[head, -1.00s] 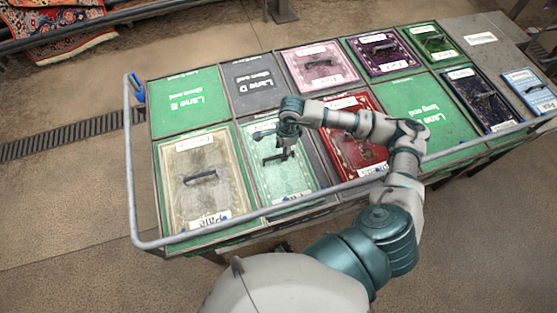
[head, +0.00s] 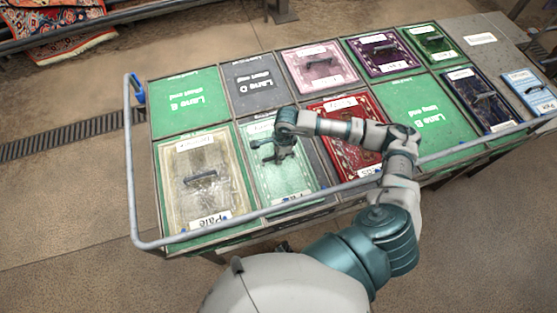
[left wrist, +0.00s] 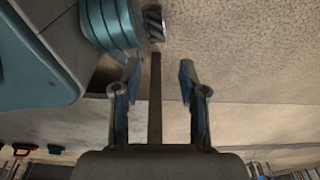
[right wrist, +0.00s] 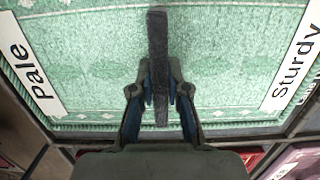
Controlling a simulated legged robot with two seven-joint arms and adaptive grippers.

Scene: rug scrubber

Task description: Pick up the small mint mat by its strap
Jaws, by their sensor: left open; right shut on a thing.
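The small mint mat (head: 282,180) is in the front row of the cart in the head view, with white labels at its ends. The right wrist view shows the mat's green pile (right wrist: 90,65) with labels reading "Pale" and "Sturdy". Its dark strap (right wrist: 157,35) stands out over the pile. My right gripper (right wrist: 160,92) is shut on the strap, with one finger on each side. In the head view my right gripper (head: 278,151) is over the mat's upper middle. Whether the mat is clear of its bay I cannot tell. My left gripper (left wrist: 159,70) is open and empty above the floor.
A beige mat (head: 185,203) with a strap lies left of the mint mat and a red mat (head: 333,112) lies to the right. A grey rail (head: 131,170) runs around the cart's left and front. Empty green lane bays (head: 187,112) show at the back left.

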